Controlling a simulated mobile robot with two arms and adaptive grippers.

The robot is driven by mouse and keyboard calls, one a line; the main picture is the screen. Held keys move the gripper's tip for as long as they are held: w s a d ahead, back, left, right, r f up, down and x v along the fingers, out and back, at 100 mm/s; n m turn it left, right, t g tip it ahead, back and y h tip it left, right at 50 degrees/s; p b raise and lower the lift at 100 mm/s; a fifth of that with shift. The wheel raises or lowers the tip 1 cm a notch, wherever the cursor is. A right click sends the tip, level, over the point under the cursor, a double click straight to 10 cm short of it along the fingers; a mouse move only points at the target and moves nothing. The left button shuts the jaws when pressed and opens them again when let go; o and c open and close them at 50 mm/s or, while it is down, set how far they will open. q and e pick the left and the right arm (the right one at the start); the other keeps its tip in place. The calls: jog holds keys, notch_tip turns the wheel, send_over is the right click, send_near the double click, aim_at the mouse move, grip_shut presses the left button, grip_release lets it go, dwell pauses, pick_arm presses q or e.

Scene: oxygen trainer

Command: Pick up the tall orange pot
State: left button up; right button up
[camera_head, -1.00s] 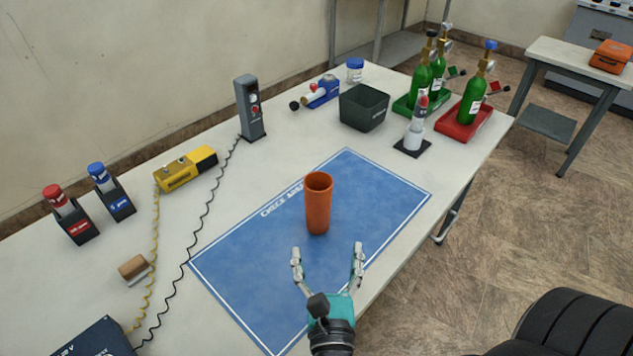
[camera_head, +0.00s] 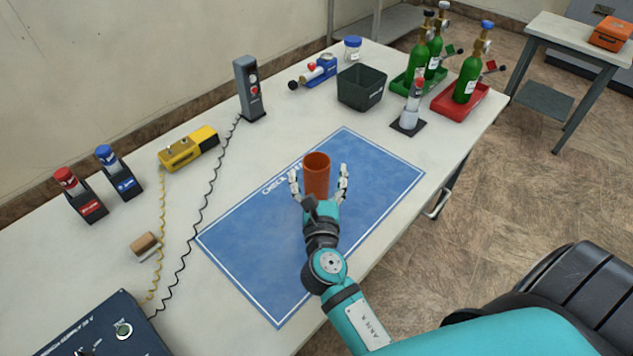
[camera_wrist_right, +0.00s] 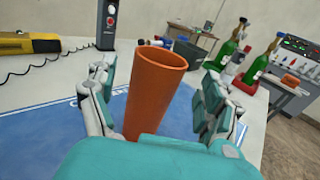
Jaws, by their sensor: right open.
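The tall orange pot (camera_head: 316,175) stands upright on the blue mat (camera_head: 260,240) in the head view. My right gripper (camera_head: 319,175) is open, with one finger on each side of the pot. In the right wrist view the pot (camera_wrist_right: 154,90) stands between the two open fingers, with a visible gap on both sides. The pot's lower part is hidden behind my gripper in the head view. My left gripper is in neither view.
A dark green bin (camera_head: 360,90), a red tray (camera_head: 450,104) with a green cylinder, and a grey upright device (camera_head: 249,90) stand farther back. A yellow device (camera_head: 188,148) and coiled cords lie to the left. The mat around the pot is clear.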

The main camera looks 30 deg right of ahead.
jog(key=x, duration=0.3)
jog(key=shift+w, duration=0.2)
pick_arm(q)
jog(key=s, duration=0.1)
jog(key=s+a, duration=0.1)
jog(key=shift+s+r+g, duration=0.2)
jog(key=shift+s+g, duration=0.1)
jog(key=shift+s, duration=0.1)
pick_arm(e)
jog(key=shift+c, duration=0.2)
jog(key=c, duration=1.5)
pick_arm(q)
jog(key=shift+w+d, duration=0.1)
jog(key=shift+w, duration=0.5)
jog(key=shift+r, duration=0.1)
pick_arm(e)
jog(key=shift+r, duration=0.1)
